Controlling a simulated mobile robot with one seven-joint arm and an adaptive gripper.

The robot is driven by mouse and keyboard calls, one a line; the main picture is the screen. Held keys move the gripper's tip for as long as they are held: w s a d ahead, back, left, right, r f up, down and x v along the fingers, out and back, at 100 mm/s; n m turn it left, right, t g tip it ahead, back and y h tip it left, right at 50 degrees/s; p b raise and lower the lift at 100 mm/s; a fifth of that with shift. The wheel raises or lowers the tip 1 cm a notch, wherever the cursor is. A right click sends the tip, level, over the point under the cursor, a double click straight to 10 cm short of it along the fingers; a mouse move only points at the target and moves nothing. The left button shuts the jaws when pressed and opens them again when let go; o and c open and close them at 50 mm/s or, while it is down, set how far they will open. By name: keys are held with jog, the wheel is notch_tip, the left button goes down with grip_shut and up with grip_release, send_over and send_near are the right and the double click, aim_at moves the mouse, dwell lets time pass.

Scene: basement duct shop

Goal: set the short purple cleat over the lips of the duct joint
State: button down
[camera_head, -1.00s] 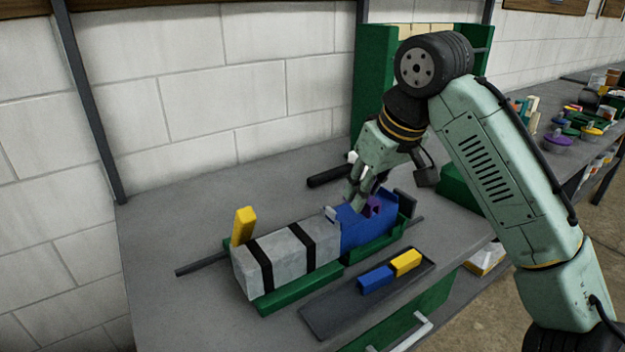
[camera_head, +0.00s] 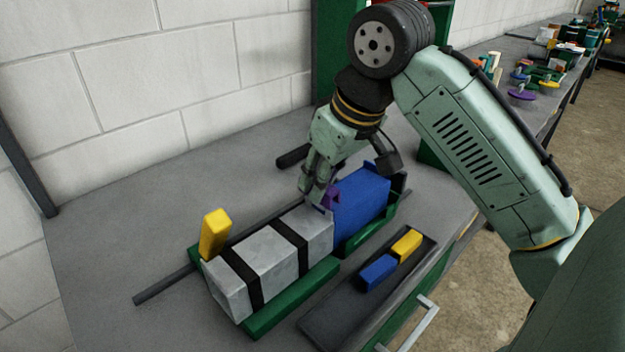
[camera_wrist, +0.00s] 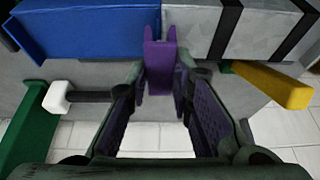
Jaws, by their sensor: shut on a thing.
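My gripper (camera_head: 316,194) is shut on the short purple cleat (camera_head: 332,197) and points down at the duct joint. In the wrist view the purple cleat (camera_wrist: 159,62) sits upright between the fingertips (camera_wrist: 160,82), in line with the seam between the blue duct (camera_wrist: 75,25) and the grey duct (camera_wrist: 265,30). In the head view the grey duct (camera_head: 275,270), with black bands, meets the blue duct (camera_head: 362,205); a raised lip shows at their top edge. The fingers partly hide the cleat, and I cannot tell whether it touches the lips.
The ducts lie in a green cradle (camera_head: 290,300). A yellow block (camera_head: 215,233) stands at the far left end. A dark tray (camera_head: 335,318) in front holds a blue piece (camera_head: 378,272) and a yellow piece (camera_head: 407,244). The bench at left is clear.

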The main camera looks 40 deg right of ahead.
jog(key=shift+s+r, duration=0.1)
jog(key=shift+r, duration=0.05)
jog(key=shift+f, duration=0.65)
jog(key=c, duration=1.4)
grip_release()
jog(key=shift+c, duration=0.2)
jog(key=b+v, duration=0.1)
jog(key=v, duration=1.2)
jog(key=shift+r, duration=0.2)
